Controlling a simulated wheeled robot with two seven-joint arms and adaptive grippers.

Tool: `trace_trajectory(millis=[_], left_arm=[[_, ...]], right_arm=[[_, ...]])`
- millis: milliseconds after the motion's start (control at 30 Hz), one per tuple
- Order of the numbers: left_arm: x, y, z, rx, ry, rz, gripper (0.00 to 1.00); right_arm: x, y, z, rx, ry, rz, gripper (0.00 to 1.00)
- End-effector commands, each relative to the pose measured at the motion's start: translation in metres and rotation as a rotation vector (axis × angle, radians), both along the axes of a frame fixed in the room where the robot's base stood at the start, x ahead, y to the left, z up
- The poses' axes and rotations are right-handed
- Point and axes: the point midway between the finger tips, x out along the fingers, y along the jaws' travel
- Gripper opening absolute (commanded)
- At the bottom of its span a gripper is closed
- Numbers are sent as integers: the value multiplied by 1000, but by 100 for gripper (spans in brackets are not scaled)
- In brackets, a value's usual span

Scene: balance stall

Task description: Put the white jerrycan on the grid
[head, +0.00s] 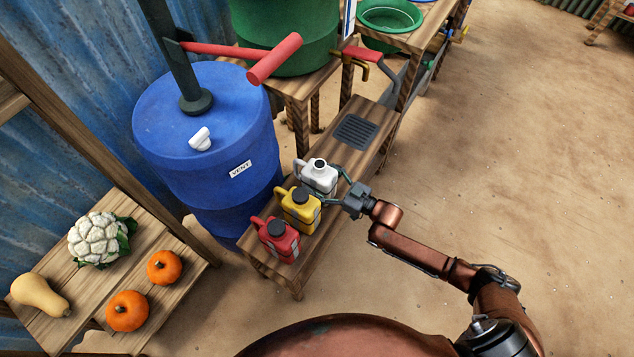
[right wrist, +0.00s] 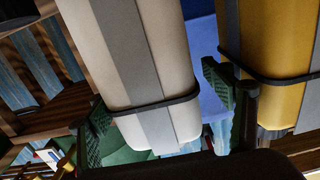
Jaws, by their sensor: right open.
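The white jerrycan (head: 320,178) stands upright on the wooden bench, at the far end of a row of jerrycans. The dark grid (head: 356,131) lies on the same bench beyond it, with nothing on it. My right gripper (head: 337,187) is open at the right side of the white jerrycan. In the right wrist view the white jerrycan (right wrist: 150,65) is between the two green finger pads, with a gap on the right side. The right-hand finger is between it and the yellow jerrycan (right wrist: 272,45). My left gripper is not in view.
The yellow jerrycan (head: 299,212) and a red jerrycan (head: 278,242) stand close by on the bench (head: 323,235). A blue barrel (head: 205,140) is to the left. A red-handled pump lever (head: 274,59) reaches over the area behind. The bench around the grid is clear.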

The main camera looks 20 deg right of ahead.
Motion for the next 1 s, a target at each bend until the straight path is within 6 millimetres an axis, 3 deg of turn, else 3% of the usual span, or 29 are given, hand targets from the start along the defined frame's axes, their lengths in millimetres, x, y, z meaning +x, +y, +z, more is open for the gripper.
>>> trace_trajectory(millis=[300, 1000], left_arm=[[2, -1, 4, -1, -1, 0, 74], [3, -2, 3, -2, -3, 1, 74]], right_arm=[[3, 2, 0, -1, 1, 0, 73], [2, 2, 0, -1, 2, 0, 25]])
